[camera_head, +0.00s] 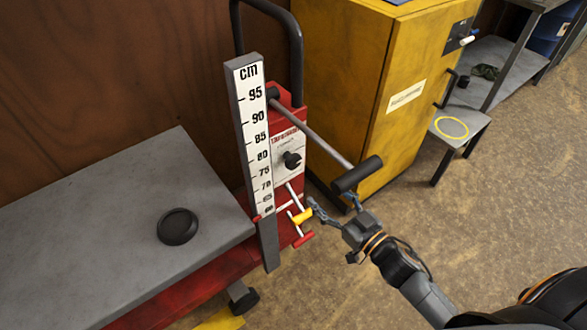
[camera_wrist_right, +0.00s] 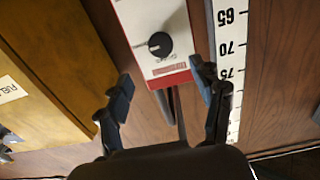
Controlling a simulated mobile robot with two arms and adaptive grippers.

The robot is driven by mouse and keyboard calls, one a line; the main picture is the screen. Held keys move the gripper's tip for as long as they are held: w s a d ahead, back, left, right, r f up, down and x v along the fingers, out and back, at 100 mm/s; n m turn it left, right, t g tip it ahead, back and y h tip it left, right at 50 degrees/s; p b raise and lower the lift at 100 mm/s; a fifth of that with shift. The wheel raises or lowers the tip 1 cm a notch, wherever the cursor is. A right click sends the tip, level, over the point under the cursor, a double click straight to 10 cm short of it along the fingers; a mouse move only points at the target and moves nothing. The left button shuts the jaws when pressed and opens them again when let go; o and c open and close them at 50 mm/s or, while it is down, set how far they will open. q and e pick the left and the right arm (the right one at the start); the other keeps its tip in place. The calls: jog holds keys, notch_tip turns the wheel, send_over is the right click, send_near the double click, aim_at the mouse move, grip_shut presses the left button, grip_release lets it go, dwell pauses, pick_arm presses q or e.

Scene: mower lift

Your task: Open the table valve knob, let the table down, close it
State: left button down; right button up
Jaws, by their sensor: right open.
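The valve knob (camera_head: 291,160) is a black round knob on a white panel of the red lift column. It also shows in the right wrist view (camera_wrist_right: 160,44), beyond my fingers, with a pointer mark toward the left. The lift table (camera_head: 120,215) is a grey top at the left, its level near the low end of the cm scale (camera_head: 254,125). My right gripper (camera_head: 335,203) is open and empty, to the lower right of the knob and apart from it. In the right wrist view its two fingers (camera_wrist_right: 163,88) stand wide apart below the knob. My left gripper is not in view.
A black-gripped bar (camera_head: 357,174) juts out from the column above my right gripper. A yellow lever (camera_head: 302,216) and a red lever (camera_head: 304,239) stick out below. A black disc (camera_head: 178,226) lies on the table. A yellow cabinet (camera_head: 375,90) stands behind.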

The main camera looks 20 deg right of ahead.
aim_at(295, 164)
jog(key=x, duration=1.2)
jog(key=shift+w+a+b, duration=0.15)
jog(key=shift+w+b, duration=0.2)
jog(key=shift+b, duration=0.05)
jog(key=shift+w+a, duration=0.15)
jog(key=shift+w, duration=0.3)
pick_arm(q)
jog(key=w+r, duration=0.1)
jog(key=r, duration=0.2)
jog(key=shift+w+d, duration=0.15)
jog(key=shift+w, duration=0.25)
pick_arm(e)
jog(key=c, duration=1.2)
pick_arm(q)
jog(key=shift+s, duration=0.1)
pick_arm(e)
jog(key=shift+o, duration=0.2)
